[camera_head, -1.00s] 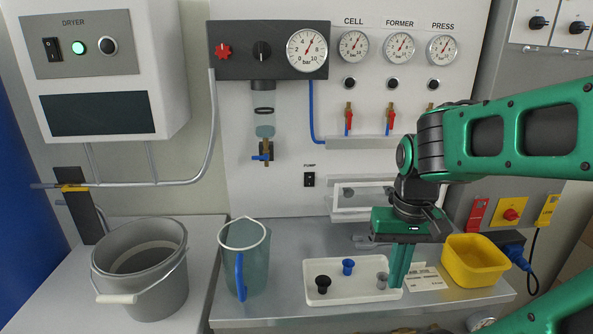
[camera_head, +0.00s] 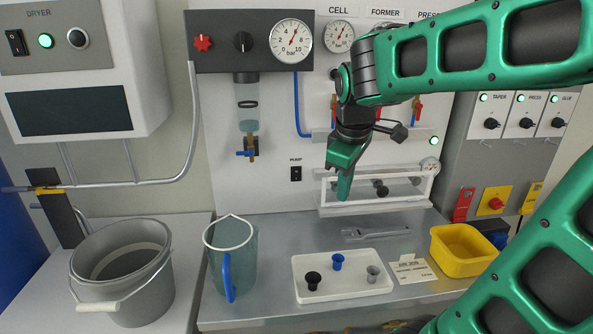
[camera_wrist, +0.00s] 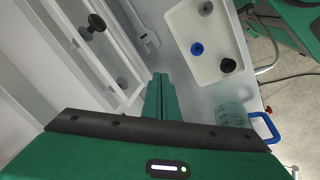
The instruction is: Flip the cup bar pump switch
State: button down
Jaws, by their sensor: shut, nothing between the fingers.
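The pump switch (camera_head: 296,173) is a small black switch on the white wall panel, under a PUMP label. My gripper (camera_head: 344,194) is shut and empty, pointing down to the right of the switch and apart from it. Its fingers overlap the left part of a white frame with dark cups (camera_head: 390,205) in the head view. In the wrist view my shut fingers (camera_wrist: 160,82) show side by side, with the white frame (camera_wrist: 85,60) to their left. The switch does not show in the wrist view. Its rocker position is too small to tell.
A white tray (camera_head: 300,266) with three suction cups lies on the steel bench. Behind it lies a wrench (camera_head: 377,232). A clear jug (camera_head: 240,262) and a grey bucket (camera_head: 160,296) stand left, a yellow bin (camera_head: 455,262) right. A regulator with a blue valve (camera_head: 246,152) hangs above-left of the switch.

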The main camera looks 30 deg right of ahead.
aim_at(296, 174)
jog(key=w+a+r+n+t, duration=0.1)
jog(key=w+a+r+n, duration=0.1)
jog(key=w+r+n, duration=0.1)
jog(key=w+a+r+n+t, duration=0.1)
jog(key=w+a+r+n, duration=0.1)
jog(key=w+n, duration=0.3)
jog(key=w, duration=0.3)
jog(key=shift+a+r, duration=0.3)
jog(key=shift+r, duration=0.1)
jog(key=shift+f, duration=0.1)
jog(key=w+d+f, duration=0.3)
jog(key=w+f, duration=0.4)
jog(key=f, duration=0.1)
jog(key=shift+w+f, duration=0.15)
jog(key=shift+f, duration=0.05)
jog(key=shift+w+d, duration=0.1)
